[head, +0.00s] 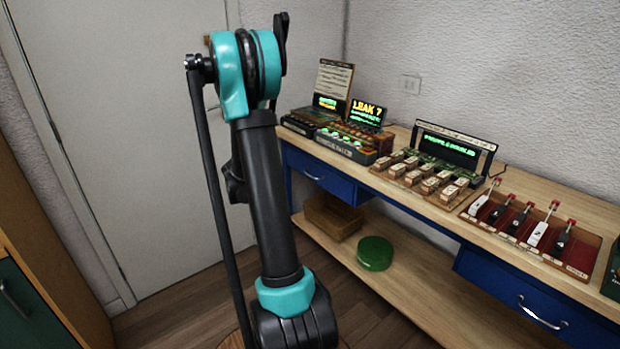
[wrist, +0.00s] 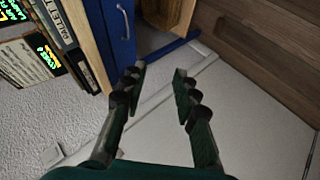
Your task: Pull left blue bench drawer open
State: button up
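The left blue bench drawer (head: 335,186) is under the left end of the wooden bench, partly hidden by my arm. Its front looks flush with the bench, and a small metal handle (head: 313,177) shows on it. In the wrist view the blue front (wrist: 118,38) is at the top, tilted, with the handle (wrist: 123,10) near the top edge. My gripper (wrist: 158,80) is open and empty, with its fingers apart. The handle is up and left of the fingertips and not between them. My gripper is not visible in the head view.
The bench top (head: 400,195) carries consoles, blocks and a red lever panel (head: 530,235). A second blue drawer (head: 520,290) is at right. A lower shelf (head: 420,280) holds a green round object (head: 375,253) and a wooden box (head: 333,216). A white door (head: 130,120) stands behind my arm.

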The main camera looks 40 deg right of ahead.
jog(key=w+d+f+n+h, duration=0.1)
jog(key=w+d+f, duration=0.2)
jog(key=w+d, duration=0.15)
jog(key=w+d+f+h, duration=0.2)
jog(key=w+d+f, duration=0.15)
jog(key=d, duration=0.25)
jog(key=n+h, duration=0.2)
send_near(311, 176)
jog(key=shift+t, duration=0.4)
jog(key=x, duration=1)
jog(key=shift+w+d+f, duration=0.1)
jog(key=shift+d+f, duration=0.1)
jog(key=shift+f, duration=0.15)
jog(key=shift+c, duration=0.5)
grip_shut()
